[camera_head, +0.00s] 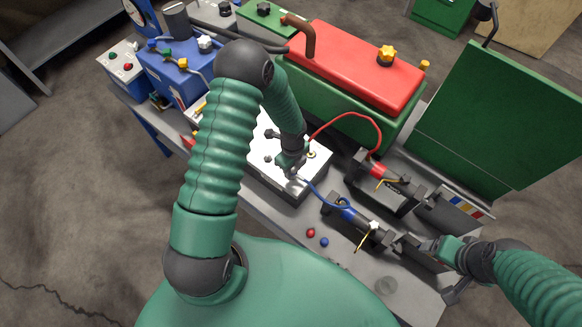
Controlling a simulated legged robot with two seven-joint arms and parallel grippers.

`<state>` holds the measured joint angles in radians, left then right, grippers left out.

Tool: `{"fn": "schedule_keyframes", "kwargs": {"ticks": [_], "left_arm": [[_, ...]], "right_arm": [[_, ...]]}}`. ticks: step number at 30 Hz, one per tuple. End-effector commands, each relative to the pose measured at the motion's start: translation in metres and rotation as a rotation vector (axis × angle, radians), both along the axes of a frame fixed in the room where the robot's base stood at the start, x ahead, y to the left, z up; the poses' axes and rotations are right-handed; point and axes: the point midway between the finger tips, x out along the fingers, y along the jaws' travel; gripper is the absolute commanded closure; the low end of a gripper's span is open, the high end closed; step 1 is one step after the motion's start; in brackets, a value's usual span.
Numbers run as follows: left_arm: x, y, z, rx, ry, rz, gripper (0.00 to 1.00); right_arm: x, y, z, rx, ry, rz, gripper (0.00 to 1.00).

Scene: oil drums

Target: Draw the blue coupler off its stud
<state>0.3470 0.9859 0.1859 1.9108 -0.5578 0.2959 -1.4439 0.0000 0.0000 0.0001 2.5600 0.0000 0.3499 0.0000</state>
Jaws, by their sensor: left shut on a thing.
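My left gripper (291,168) reaches down to the front part of the pale-topped box (262,172). It is shut at the end of a blue hose (318,194). The blue coupler at that end is mostly hidden by the fingers, and its stud is not visible; I cannot tell whether the two touch. The hose curves right to a blue cylinder (347,213) in a black holder. My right gripper (418,243) is at the lower right, close to the black holder parts; its jaw opening is unclear.
A red hose (366,120) arches from the box to a red cylinder (377,170). A red-topped green tank (350,68) stands behind. A green panel (500,115) rises at right. A red knob (311,232) and blue knob (324,242) are on the grey bench (292,215).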

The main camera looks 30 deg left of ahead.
Motion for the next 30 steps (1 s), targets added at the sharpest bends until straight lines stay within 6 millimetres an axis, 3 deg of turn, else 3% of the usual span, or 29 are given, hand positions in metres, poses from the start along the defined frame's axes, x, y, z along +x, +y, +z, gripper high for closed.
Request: {"fn": "schedule_keyframes", "kwargs": {"ticks": [30], "left_arm": [[0.001, 0.003, 0.020, 0.000, -0.002, 0.002, 1.00]], "right_arm": [[0.000, 0.000, 0.020, 0.000, 0.000, 0.000, 0.24]]}}
